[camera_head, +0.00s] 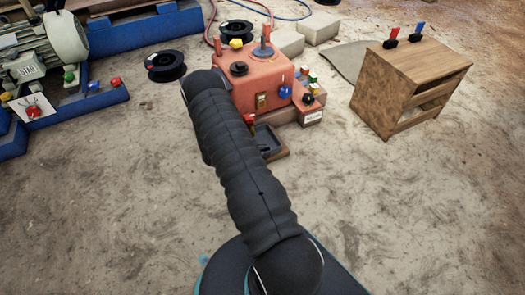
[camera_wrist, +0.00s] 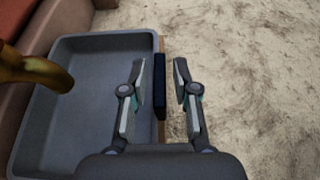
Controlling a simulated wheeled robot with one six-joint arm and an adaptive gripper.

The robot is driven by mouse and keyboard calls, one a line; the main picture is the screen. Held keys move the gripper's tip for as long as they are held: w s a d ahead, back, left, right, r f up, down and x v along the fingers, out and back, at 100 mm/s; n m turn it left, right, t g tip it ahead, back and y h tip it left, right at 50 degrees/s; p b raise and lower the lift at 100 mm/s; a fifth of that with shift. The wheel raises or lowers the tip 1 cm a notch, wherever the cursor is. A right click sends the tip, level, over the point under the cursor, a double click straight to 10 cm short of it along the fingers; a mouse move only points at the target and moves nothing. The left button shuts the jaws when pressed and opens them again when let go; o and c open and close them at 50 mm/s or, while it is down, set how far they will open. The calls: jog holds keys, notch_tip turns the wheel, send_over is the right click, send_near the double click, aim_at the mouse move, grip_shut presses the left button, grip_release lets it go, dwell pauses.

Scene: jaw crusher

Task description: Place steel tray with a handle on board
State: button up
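The grey steel tray (camera_wrist: 95,45) is a shallow rectangular pan on the left of the wrist view. Its dark upright handle (camera_wrist: 160,88) stands at the tray's right side. My gripper (camera_wrist: 160,62) is open, with one finger on each side of the handle. The left finger is closer to the handle, and a gap shows on the right. A thin brown wooden edge (camera_wrist: 162,45), perhaps the board, shows along the tray's right side. In the head view the tray (camera_head: 271,149) is at the foot of the red machine, partly hidden by my arm. My gripper is hidden there.
A brass spout (camera_wrist: 35,70) reaches over the tray from the left. The red machine (camera_head: 262,80) carries knobs and levers. A wooden cabinet (camera_head: 405,85) stands at right, and a black spool (camera_head: 166,66) lies at left. The sandy floor in front is clear.

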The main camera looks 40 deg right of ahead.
jog(key=shift+r, duration=0.15)
jog(key=shift+w+a+r, duration=0.1)
jog(key=shift+a+r, duration=0.05)
jog(key=shift+a, duration=0.1)
jog(key=p+v, duration=0.1)
jog(key=v, duration=1)
jog(key=s+a+r+m+y, duration=0.2)
jog(key=a+r+m, duration=0.1)
jog(key=r, duration=0.6)
jog(key=s+a+r+m+y, duration=0.2)
jog(key=r+m, duration=0.1)
jog(key=r, duration=0.6)
jog(key=s+a+r+m+y, duration=0.2)
jog(key=a+r+m, duration=0.1)
jog(key=r, duration=0.7)
jog(key=s+a+r+m+t+y, duration=0.3)
jog(key=s+a+r, duration=0.3)
jog(key=s, duration=0.3)
jog(key=s+a+r+m+t+y, duration=0.3)
jog(key=s+a+r+t+y, duration=0.1)
jog(key=s+a+r, duration=0.3)
notch_tip(320, 180, up, 2)
jog(key=shift+s+r+t, duration=0.1)
jog(key=shift+s+t, duration=0.7)
jog(key=shift+s, duration=0.3)
jog(key=shift+o, duration=0.4)
